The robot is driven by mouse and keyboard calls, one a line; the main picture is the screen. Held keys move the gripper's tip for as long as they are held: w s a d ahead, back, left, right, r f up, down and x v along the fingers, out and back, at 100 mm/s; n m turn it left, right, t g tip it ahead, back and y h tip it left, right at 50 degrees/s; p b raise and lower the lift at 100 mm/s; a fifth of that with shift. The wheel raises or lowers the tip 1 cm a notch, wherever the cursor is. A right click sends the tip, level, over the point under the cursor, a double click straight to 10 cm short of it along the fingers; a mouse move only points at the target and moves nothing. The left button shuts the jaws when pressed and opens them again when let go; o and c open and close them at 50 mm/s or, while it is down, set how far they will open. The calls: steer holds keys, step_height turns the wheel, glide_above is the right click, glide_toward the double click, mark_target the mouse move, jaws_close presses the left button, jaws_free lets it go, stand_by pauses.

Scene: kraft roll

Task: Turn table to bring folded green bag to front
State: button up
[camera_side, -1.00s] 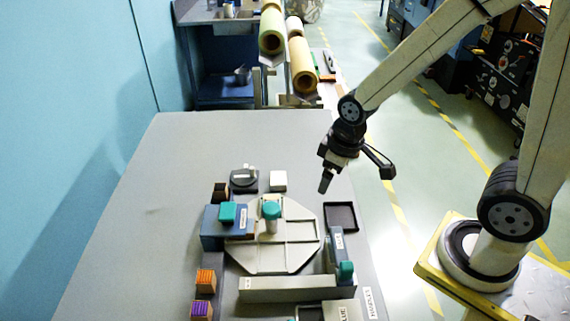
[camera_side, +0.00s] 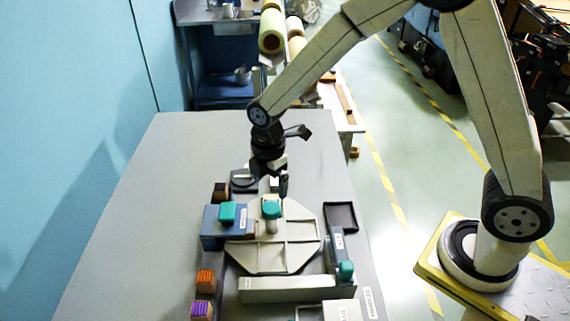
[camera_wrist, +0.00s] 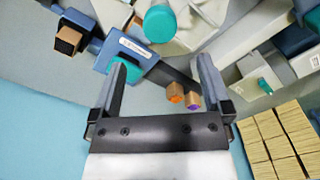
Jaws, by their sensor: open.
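The turntable (camera_side: 262,256) is a pale octagonal disc with raised dividers, lying flat on the grey table. A post with a teal cap (camera_side: 271,208) stands on it toward the back. In the wrist view the teal cap (camera_wrist: 160,23) is beyond my fingertips, and part of the turntable (camera_wrist: 205,12) shows. My gripper (camera_side: 276,188) is open and empty, pointing down just above and behind the post, apart from it as far as I can tell. I cannot make out a folded green bag; the visible front compartments look empty.
A blue block (camera_side: 210,238) with a teal top is at the turntable's left. A grey bar (camera_side: 290,291) lies in front, and a blue-grey piece (camera_side: 335,254) with a teal knob stands right. Orange (camera_side: 205,281) and purple (camera_side: 202,310) blocks sit front left. A dark tray (camera_side: 341,216) is at right.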

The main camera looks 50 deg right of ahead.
mark_target(271, 207)
steer(key=shift+f, duration=0.1)
steer(key=shift+f, duration=3.8)
jaws_close()
